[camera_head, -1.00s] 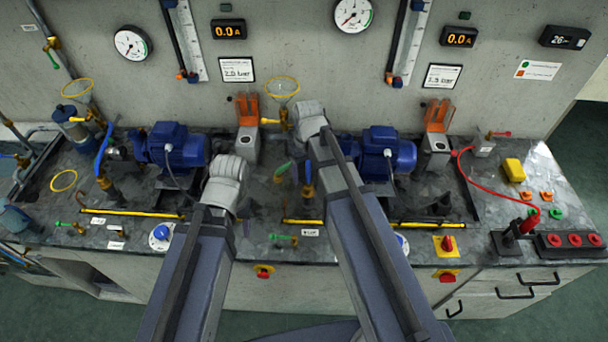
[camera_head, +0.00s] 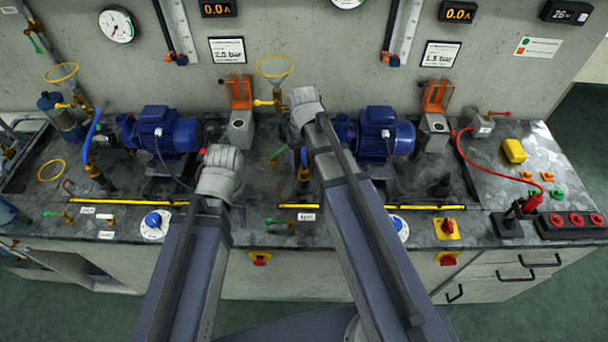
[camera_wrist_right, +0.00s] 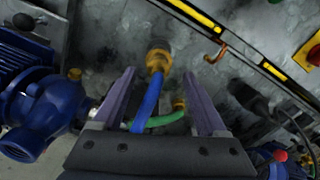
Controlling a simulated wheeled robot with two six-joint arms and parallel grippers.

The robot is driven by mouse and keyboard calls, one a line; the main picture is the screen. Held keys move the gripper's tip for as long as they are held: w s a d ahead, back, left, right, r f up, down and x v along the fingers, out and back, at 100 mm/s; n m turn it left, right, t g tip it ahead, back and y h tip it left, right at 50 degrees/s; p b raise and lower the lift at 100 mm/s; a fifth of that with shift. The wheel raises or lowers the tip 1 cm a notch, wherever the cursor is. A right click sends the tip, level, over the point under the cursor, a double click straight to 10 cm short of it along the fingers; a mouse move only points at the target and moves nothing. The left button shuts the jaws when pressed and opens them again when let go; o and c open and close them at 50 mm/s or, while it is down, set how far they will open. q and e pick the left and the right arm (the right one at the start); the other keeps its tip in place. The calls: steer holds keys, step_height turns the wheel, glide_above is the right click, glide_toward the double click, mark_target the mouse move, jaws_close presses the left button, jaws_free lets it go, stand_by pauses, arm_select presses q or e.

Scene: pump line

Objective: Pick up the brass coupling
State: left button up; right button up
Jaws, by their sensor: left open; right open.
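I cannot single out a loose brass coupling with certainty. A smaller brass piece (camera_wrist_right: 180,104) shows by a green handle (camera_wrist_right: 165,119). My right gripper (camera_wrist_right: 160,76) is open, its two fingers apart with nothing held. In the head view my right gripper (camera_head: 304,106) is over the bench left of the right blue pump, its fingers hidden. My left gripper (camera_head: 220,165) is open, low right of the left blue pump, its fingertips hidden.
Two blue pumps, left (camera_head: 165,132) and right (camera_head: 384,135), stand on the bench. Yellow-black strips (camera_head: 440,207) run along its front. Valves and pipes crowd the left end.

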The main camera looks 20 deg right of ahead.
mark_target(304, 165)
arm_select(q)
step_height(304, 165, down, 4)
steer(key=b, duration=0.3)
steer(key=shift+f, duration=0.1)
arm_select(e)
step_height(304, 165, down, 4)
steer(key=shift+d+f, duration=0.1)
jaws_close()
